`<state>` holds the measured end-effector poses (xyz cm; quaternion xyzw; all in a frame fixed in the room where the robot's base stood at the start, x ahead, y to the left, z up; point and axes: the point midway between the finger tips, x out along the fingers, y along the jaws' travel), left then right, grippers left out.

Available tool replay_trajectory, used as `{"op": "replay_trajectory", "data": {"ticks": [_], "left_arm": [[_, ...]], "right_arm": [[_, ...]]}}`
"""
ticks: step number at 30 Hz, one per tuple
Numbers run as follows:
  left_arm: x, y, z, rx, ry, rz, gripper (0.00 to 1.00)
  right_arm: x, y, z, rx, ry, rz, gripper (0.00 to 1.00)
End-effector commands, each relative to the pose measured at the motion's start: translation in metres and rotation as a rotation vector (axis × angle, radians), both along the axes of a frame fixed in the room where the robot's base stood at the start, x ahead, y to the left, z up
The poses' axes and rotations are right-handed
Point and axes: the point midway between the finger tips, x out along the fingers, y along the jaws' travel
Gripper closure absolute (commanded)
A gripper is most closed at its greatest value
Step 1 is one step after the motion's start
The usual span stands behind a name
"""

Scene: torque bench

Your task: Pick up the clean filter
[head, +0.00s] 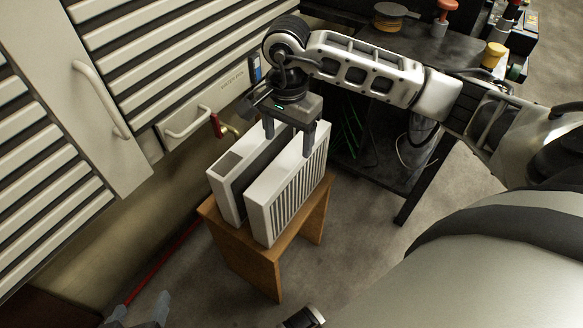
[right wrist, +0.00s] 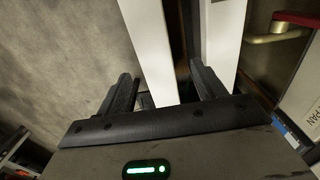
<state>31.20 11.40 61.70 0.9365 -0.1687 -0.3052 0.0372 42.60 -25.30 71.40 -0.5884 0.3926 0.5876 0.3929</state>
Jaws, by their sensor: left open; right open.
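Two white box-shaped filters stand upright side by side on a small wooden stand in the head view. The slatted one looks cleaner, but I see no label. My right gripper (head: 288,142) is open, pointing down at the far end of the slatted filter. In the right wrist view its fingers (right wrist: 163,88) lie on either side of that filter's white edge (right wrist: 150,45); contact is unclear. My left gripper (head: 138,310) is open and empty at the lower left.
The wooden stand (head: 245,262) sits on open grey floor. A louvred cabinet (head: 165,40) with a handled drawer (head: 190,125) and a red-handled valve (head: 217,125) is at left. A dark bench (head: 415,45) stands behind my right arm.

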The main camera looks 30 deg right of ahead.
Motion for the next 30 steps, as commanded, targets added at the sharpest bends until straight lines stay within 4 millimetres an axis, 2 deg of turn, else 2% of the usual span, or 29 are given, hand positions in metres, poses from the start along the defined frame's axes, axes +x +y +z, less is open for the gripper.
{"op": "replay_trajectory", "data": {"ticks": [3, 7, 16, 17, 24, 30], "left_arm": [[0.0, -0.001, -0.005, 0.0, 0.006, -0.002, 0.35], [0.0, -0.002, -0.012, 0.002, 0.023, -0.008, 0.35], [-0.001, -0.005, -0.016, 0.0, 0.032, -0.014, 0.35], [-0.001, -0.005, -0.015, 0.0, 0.032, -0.014, 0.35], [0.0, -0.005, -0.014, -0.003, 0.027, -0.014, 0.35], [0.0, -0.004, -0.013, -0.001, 0.026, -0.014, 0.35]], "right_arm": [[-0.005, -0.005, -0.022, 0.0, 0.006, -0.002, 0.31], [-0.004, -0.005, -0.037, 0.001, 0.004, -0.001, 0.31], [-0.004, -0.006, -0.043, 0.0, 0.0, 0.0, 0.31], [-0.004, -0.006, -0.043, 0.0, 0.0, -0.001, 0.34], [-0.004, -0.005, -0.043, 0.0, 0.001, 0.0, 1.0], [-0.003, -0.005, -0.042, 0.0, -0.001, -0.001, 1.0]]}}
